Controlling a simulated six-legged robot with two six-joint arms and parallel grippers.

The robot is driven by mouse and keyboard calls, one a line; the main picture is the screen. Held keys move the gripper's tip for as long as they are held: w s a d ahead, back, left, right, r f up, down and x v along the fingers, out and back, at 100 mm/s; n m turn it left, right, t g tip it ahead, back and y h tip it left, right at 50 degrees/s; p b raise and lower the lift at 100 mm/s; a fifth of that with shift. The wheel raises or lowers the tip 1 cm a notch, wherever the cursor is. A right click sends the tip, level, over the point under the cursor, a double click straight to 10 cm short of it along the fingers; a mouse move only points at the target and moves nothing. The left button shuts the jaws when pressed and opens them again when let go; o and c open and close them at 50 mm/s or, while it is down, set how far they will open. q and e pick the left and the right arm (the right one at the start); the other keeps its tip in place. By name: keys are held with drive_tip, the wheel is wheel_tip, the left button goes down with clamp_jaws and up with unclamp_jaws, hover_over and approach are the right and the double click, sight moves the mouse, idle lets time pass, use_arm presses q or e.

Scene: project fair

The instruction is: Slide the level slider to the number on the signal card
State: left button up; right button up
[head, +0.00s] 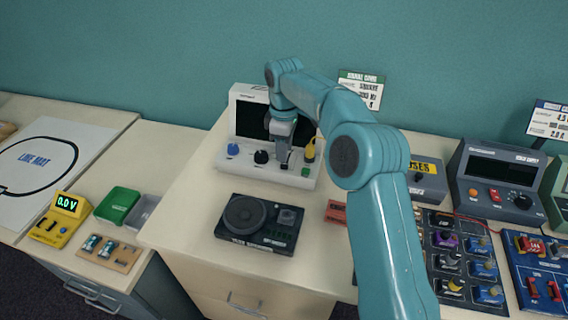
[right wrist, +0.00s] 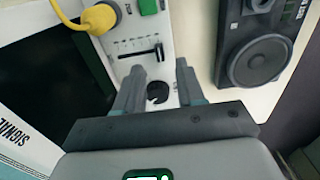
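The white signal generator (head: 222,160) stands at the back of the middle table, with a dark screen, a blue knob, a black knob and a green button. The level slider has a black handle (right wrist: 150,51) on a short marked scale in the right wrist view; in the head view my gripper hides it. My right gripper (head: 284,164) points down over the front panel, open and empty; its fingertips (right wrist: 160,67) are just short of the handle. The signal card (head: 362,88) stands behind, reading "SQUARE" and a Hz line; my arm covers its lower part, so the level number is unreadable.
A yellow plug (head: 310,151) sits at the panel's right. A black speaker unit (head: 262,222) lies in front. A grey box (head: 428,180), a dark meter (head: 497,178) and component boards (head: 452,258) are right. The white mat (head: 40,160) is left.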

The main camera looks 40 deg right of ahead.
sight(284, 164)
drive_tip(key=f, duration=0.3)
drive_tip(key=shift+s+d+f, duration=0.1)
drive_tip(key=shift+s+f, duration=0.15)
drive_tip(key=shift+f, duration=0.45)
drive_tip(key=shift+w+f, duration=0.15)
drive_tip(key=shift+w, duration=0.1)
drive_tip(key=shift+s, duration=0.2)
drive_tip(key=shift+c, duration=0.9)
clamp_jaws()
drive_tip(key=shift+w, duration=0.1)
